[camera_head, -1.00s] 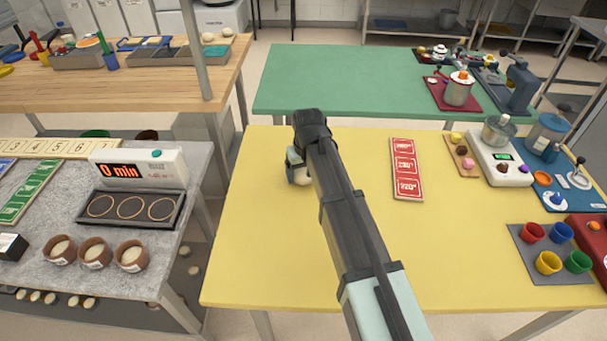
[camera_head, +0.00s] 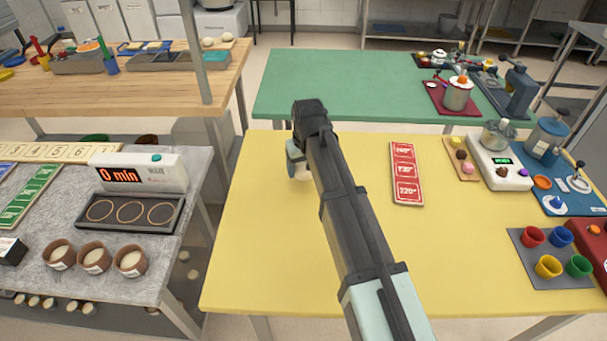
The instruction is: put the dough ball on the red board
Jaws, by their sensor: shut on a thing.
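My gripper (camera_head: 298,172) hangs over the back left part of the yellow table (camera_head: 265,250), mostly hidden behind my own arm. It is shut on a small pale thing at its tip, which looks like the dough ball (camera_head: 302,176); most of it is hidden. A red board (camera_head: 407,173) with white temperature labels lies on the yellow table, to the right of my gripper and apart from it. Another red board (camera_head: 437,97) lies on the green table with a metal pot (camera_head: 457,94) on it. I cannot tell which red board is meant.
The yellow table's middle and front are clear.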

